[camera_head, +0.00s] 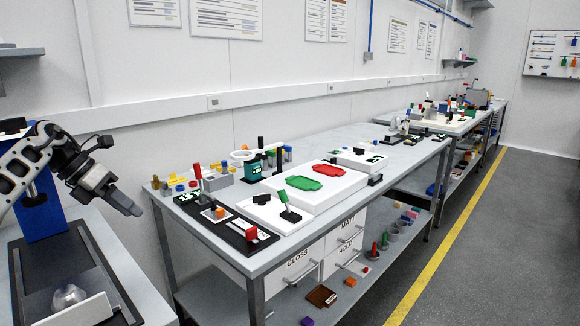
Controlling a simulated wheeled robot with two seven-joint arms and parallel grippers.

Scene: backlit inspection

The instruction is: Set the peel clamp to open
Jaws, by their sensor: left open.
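My left gripper (128,205) comes in from the left and hangs in the air over the gap between the near grey table and the long bench. It is open and empty, with its fingers pointing down to the right. No readable label marks the peel clamp, so I cannot tell which device it is. On the bench's near end, a red-handled lever (198,172) stands upright. A green-handled lever (285,201) stands tilted on a white base (263,212). A red block (251,234) sits on a black plate (232,237). The gripper touches none of them. My right gripper is out of view.
A white board (345,184) holds a green tray (302,183) and a red tray (329,170). The bench's near left corner and front edge lie close to the gripper. A clear dome (68,296) sits on the near table at lower left. The floor at right is free.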

